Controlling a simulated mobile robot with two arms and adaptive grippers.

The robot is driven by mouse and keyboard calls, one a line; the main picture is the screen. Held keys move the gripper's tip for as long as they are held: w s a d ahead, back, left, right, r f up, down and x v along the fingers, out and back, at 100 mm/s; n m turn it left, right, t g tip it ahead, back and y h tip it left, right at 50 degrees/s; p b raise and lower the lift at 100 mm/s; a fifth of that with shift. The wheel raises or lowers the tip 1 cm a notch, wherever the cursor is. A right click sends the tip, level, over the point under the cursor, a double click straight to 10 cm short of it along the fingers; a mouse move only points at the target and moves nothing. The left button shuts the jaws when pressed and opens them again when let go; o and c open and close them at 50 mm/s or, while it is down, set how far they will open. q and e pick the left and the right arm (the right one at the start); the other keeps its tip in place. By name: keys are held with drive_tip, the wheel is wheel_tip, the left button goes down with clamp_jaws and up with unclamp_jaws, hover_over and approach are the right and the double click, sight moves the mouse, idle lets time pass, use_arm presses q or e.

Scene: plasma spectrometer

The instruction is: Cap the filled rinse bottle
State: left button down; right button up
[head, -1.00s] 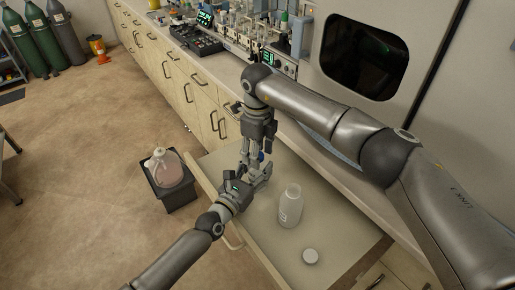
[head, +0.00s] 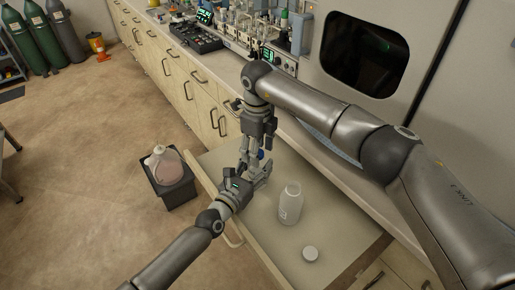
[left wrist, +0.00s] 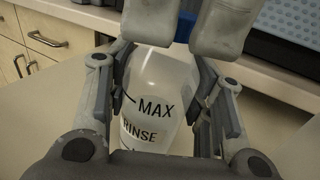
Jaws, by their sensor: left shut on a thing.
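My left gripper (head: 262,174) is shut on the rinse bottle (left wrist: 160,90), a translucent bottle marked MAX and RINSE. In the left wrist view it stands between the finger pads. It is mostly hidden in the head view. My right gripper (head: 246,158) points down over it, and its fingers (left wrist: 188,28) cover the bottle's top in the left wrist view. A blue part (left wrist: 185,26) shows between these fingers; I cannot tell whether it is a cap, or whether the fingers grip it.
A second white bottle (head: 290,206) stands uncapped on the drawer-like surface (head: 340,228), with a loose white cap (head: 310,254) near it. A pinkish jug (head: 168,170) sits in a dark bin (head: 176,190) on the floor. Equipment crowds the counter behind.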

wheel_tip(320, 180, up, 12)
idle(0.6)
use_arm(q)
drive_tip(key=c, duration=0.6)
unclamp_jaws()
drive_tip(key=v, duration=1.2)
drive_tip(key=shift+f, duration=0.1)
